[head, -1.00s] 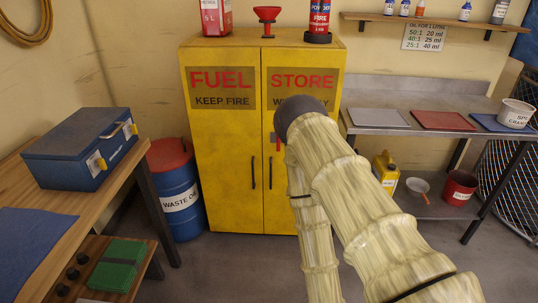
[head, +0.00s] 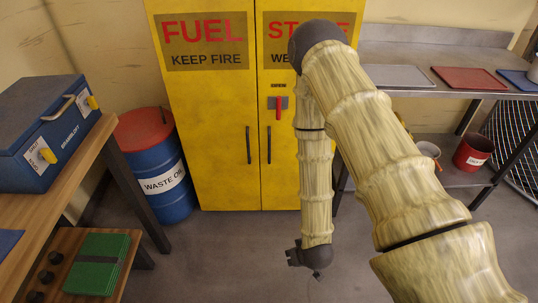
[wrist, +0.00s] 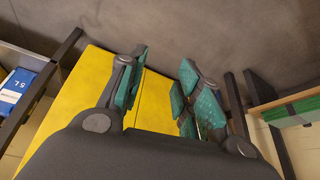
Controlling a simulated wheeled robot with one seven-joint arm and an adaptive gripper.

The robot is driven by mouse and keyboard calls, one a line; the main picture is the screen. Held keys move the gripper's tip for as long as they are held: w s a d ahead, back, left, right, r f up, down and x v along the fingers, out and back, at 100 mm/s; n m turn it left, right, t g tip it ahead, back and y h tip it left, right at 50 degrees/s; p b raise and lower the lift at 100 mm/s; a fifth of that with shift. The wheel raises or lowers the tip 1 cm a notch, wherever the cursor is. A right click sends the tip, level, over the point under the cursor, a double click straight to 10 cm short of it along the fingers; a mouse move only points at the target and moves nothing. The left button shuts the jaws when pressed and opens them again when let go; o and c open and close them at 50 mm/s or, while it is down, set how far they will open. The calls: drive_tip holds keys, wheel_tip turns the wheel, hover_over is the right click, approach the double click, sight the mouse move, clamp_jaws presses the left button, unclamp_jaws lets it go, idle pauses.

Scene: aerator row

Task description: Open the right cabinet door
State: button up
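The yellow fuel store cabinet (head: 210,110) stands ahead with both doors shut. Its right door (head: 283,175) has a dark vertical handle (head: 268,144) near the centre seam. A red lever (head: 278,107) on a grey plate sits above that handle and hangs down. My arm hides part of the right door's right side. My gripper (head: 311,263) hangs low in front of the cabinet, apart from the handle. In the wrist view my gripper (wrist: 163,82) has its teal-padded fingers spread with nothing between them. The yellow cabinet (wrist: 75,90) lies beyond them.
A blue waste oil drum (head: 160,165) stands left of the cabinet. A wooden bench (head: 75,165) with a blue box (head: 45,130) is at left. A metal bench (head: 440,55) with trays is at right. Grey floor (head: 230,255) in front of the cabinet is clear.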

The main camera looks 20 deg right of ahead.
drive_tip(key=w+f+t+b, duration=0.2)
drive_tip(key=w+t+b, duration=0.25)
drive_tip(key=w, duration=0.75)
drive_tip(key=w+d+r+t+b, duration=0.1)
drive_tip(key=w+r+t+b, duration=0.1)
drive_tip(key=w+b, duration=0.4)
drive_tip(key=w+d+r+t+h+b, duration=0.1)
drive_tip(key=w+r+b, duration=0.4)
drive_tip(key=w, duration=1.1)
drive_tip(key=w+d+r+t+b, duration=0.2)
drive_tip(key=w+t+b, duration=0.3)
drive_tip(key=w, duration=0.6)
drive_tip(key=shift+w+d+r+m+t+h+b, duration=0.1)
drive_tip(key=shift+w+r+m+t+h+b, duration=0.1)
drive_tip(key=shift+r+b, duration=0.25)
drive_tip(key=shift+w+d+r+m+t+h+b, duration=0.1)
drive_tip(key=shift+w+r+b, duration=0.1)
drive_tip(key=shift+r+b, duration=0.2)
clamp_jaws()
